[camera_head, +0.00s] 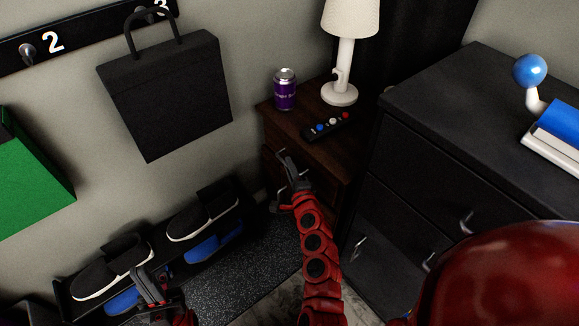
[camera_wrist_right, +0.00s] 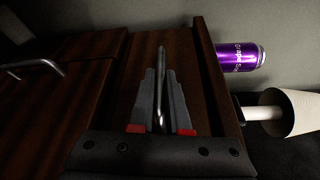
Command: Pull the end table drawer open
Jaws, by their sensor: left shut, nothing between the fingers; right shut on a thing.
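The end table (camera_head: 346,152) is dark brown wood and stands in the corner left of the black dresser. In the right wrist view its upper drawer front (camera_wrist_right: 188,75) faces me, with a metal bar handle (camera_wrist_right: 161,55) in the middle. My right gripper (camera_head: 283,158) is at that front; in the right wrist view its fingers (camera_wrist_right: 160,85) are closed around the handle, one on each side. A lower drawer's handle (camera_wrist_right: 35,65) shows at the left. I cannot tell whether the upper drawer stands slightly out. My left gripper (camera_head: 150,285) is shut and empty, low by the shoe rack.
A purple can (camera_head: 285,90), a white lamp (camera_head: 342,60) and a remote (camera_head: 329,126) are on the end table. The black dresser (camera_head: 440,150) stands close to the right of my right arm. A shoe rack (camera_head: 75,300) with shoes is at the lower left, below a hanging black bag (camera_head: 165,90).

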